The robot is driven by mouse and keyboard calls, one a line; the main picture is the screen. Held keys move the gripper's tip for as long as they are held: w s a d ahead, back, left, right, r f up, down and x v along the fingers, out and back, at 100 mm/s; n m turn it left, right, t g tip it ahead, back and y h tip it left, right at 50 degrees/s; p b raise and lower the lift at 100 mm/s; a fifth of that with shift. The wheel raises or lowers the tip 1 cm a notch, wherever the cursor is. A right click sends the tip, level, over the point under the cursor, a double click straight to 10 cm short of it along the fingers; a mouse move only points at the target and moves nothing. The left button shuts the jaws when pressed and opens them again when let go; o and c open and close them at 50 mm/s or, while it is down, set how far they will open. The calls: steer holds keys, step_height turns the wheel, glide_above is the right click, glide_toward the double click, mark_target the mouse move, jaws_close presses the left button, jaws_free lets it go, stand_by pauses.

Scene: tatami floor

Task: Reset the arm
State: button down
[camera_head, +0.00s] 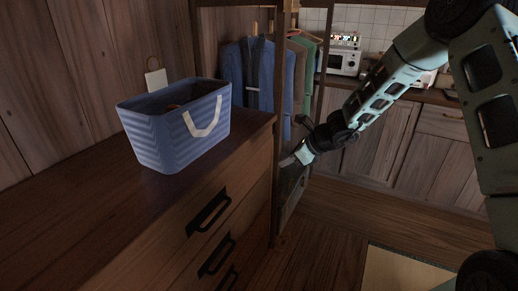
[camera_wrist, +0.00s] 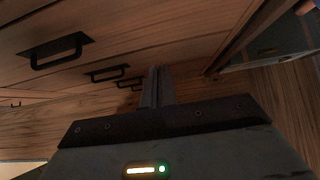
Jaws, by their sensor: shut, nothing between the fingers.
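My arm reaches in from the right of the head view. My gripper (camera_head: 286,162) hangs in the air just right of the wooden dresser's front corner, near the clothes rack post. In the wrist view my gripper (camera_wrist: 158,72) shows its fingers together and empty, pointing toward the dresser (camera_wrist: 150,40) with its dark handles. I cannot tell the exact gap between fingertips and dresser. The dresser (camera_head: 75,225) fills the lower left of the head view.
A blue striped basket (camera_head: 165,135) with pale handles stands on the dresser top. Jackets (camera_head: 255,75) hang in the rack behind. A counter with a white microwave (camera_head: 343,62) is at the back. Wooden floor (camera_head: 325,225) is clear below the arm, with a pale mat (camera_head: 400,273) nearby.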

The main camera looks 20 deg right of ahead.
steer(key=s+a+r+n+g+p, duration=0.2)
steer(key=s+a+r+n+g, duration=0.1)
steer(key=s+a+r+n, duration=0.45)
steer(key=s+a+r+n+g+p, duration=0.15)
steer(key=s+a+r+n, duration=0.25)
steer(key=s+a+n, duration=0.55)
steer(key=s+d+r+n+g+h+p, duration=0.1)
steer(key=s+r+n+h, duration=0.1)
steer(key=s+n, duration=0.7)
steer(key=s+d+r+n+g+h+p, duration=0.1)
steer(key=s+r+n+h, duration=0.2)
steer(key=s+n, duration=0.5)
steer(key=s, duration=0.5)
steer(key=shift+n+h, duration=0.4)
